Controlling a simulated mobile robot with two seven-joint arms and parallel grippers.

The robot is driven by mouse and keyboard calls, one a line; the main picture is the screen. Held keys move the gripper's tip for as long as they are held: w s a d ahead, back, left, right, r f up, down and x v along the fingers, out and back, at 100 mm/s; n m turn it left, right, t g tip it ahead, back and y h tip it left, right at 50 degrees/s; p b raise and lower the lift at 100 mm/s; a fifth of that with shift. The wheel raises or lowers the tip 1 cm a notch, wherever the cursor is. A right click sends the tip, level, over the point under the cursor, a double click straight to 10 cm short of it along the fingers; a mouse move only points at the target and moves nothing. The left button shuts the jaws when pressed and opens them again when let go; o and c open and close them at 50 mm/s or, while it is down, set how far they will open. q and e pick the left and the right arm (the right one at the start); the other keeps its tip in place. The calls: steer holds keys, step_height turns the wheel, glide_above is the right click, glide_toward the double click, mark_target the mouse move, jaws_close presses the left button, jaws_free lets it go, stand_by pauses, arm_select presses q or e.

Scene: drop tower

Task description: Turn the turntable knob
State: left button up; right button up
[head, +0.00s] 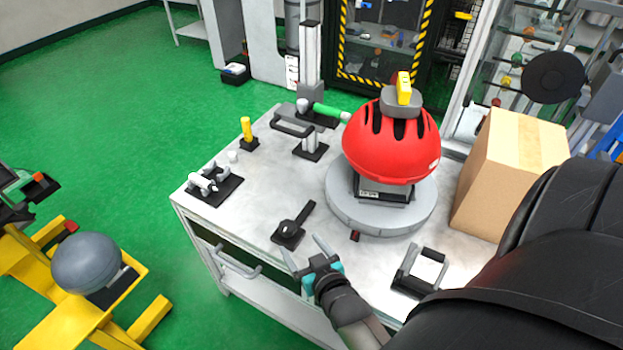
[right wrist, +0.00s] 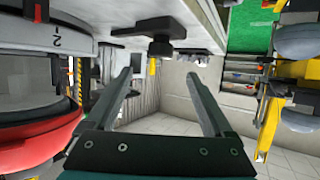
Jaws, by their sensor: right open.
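The turntable (head: 345,215) is a round grey disc on the metal workbench, with a red helmet (head: 385,150) above it. A black knob with a pointer-like lever (head: 291,226) sits on a dark square plate to the left of the turntable. In the right wrist view the knob (right wrist: 160,47) appears upside down, beyond the fingertips and roughly centred between them. My right gripper (head: 306,250) is open and empty, in front of the knob and apart from it. Its two fingers (right wrist: 158,76) also show in the right wrist view. My left gripper is not in view.
A cardboard box (head: 505,170) stands right of the turntable. A black-based grey bracket (head: 420,270) lies near the bench's front right. A yellow peg (head: 247,130), small grey fittings (head: 214,184) and a green-handled part (head: 328,111) occupy the back left. A bench handle (head: 235,265) sticks out in front.

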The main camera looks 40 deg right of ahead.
steer(key=shift+p+v, duration=1.5)
steer(key=shift+v, duration=0.85)
